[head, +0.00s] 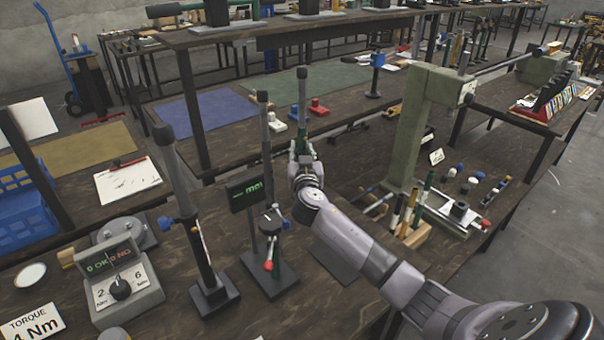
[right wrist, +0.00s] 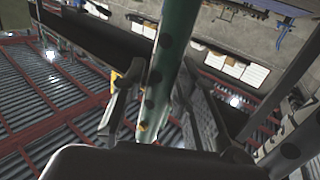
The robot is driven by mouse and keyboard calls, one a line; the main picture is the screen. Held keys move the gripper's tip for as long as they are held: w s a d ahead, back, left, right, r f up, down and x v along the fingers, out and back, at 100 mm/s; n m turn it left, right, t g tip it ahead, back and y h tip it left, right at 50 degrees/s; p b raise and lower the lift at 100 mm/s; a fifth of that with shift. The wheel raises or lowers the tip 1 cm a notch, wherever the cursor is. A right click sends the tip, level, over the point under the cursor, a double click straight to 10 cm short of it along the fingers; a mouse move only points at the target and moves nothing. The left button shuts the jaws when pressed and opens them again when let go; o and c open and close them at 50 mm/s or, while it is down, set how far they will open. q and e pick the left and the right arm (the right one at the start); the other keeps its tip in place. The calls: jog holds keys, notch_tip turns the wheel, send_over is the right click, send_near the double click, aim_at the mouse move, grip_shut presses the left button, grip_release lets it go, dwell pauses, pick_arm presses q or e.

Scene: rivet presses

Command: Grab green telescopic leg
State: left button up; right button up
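The green telescopic leg (head: 302,108) stands upright near the middle of the head view, with a dark grey cap on top. My right gripper (head: 300,160) reaches to it and covers its lower part, so its foot is hidden. In the right wrist view the green tube (right wrist: 170,60) with its row of holes runs between the fingers of my right gripper (right wrist: 163,85). The fingers lie close against it on both sides and look shut on it. Whether the leg touches the table is hidden. My left gripper is not in view.
A grey-black leg on a square base (head: 213,292) and a black stand with a red-tipped lever (head: 270,250) are left of my right arm. A green press (head: 415,130) stands to the right. A torque box (head: 120,287) is at the front left.

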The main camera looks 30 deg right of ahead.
grip_shut()
dwell(0.6)
